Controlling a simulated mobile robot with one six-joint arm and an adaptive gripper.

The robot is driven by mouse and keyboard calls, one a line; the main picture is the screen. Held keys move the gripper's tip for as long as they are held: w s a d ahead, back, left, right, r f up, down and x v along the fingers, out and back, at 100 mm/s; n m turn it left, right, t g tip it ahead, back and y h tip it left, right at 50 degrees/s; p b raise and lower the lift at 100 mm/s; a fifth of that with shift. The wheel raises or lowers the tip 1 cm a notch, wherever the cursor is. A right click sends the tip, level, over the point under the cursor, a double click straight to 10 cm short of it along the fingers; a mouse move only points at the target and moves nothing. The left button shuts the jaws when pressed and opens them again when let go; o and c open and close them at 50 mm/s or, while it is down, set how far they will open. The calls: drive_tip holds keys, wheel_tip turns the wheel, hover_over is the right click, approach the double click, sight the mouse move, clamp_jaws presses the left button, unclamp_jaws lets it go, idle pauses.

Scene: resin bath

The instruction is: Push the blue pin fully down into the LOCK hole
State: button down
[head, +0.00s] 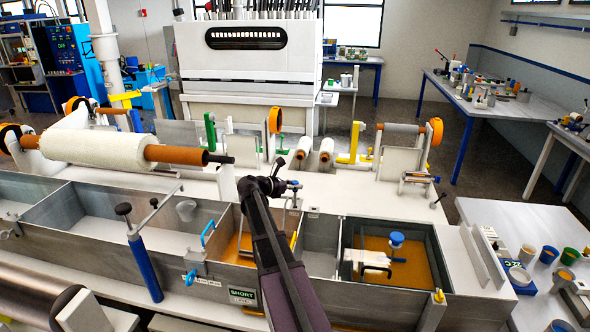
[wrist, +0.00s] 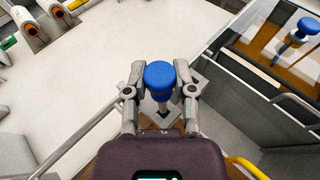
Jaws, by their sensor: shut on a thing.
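The blue pin, with a round blue knob (wrist: 160,74) and a grey shank below it, stands between my fingers in the wrist view. My gripper (wrist: 160,80) is shut on the pin, one finger on each side just under the knob. A grey metal plate (wrist: 187,106) lies under the pin. The LOCK hole and its label are hidden or too small to read, so I cannot tell how deep the shank sits.
A second blue knob (head: 396,238) stands in the amber-filled right tank (head: 437,262). A bent metal rod (wrist: 82,135) runs left of my gripper, and a yellow handle (wrist: 248,167) is at lower right. The white deck (head: 340,204) behind the pin is largely clear.

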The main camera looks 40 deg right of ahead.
idle(0.4)
wheel_tip(320, 180, up, 6)
drive_tip(key=p, duration=0.6)
drive_tip(key=shift+f, duration=0.1)
idle(0.4)
drive_tip(key=b, duration=0.6)
hover_over(295, 205)
drive_tip(key=shift+w+d+f, duration=0.1)
drive_tip(key=shift+f, duration=1.3)
drive_tip(key=shift+w+d+f, duration=0.1)
drive_tip(key=shift+f, duration=1.3)
drive_tip(key=shift+f+b, duration=2.45)
drive_tip(key=shift+f, duration=0.1)
drive_tip(key=shift+c, duration=1.8)
unclamp_jaws()
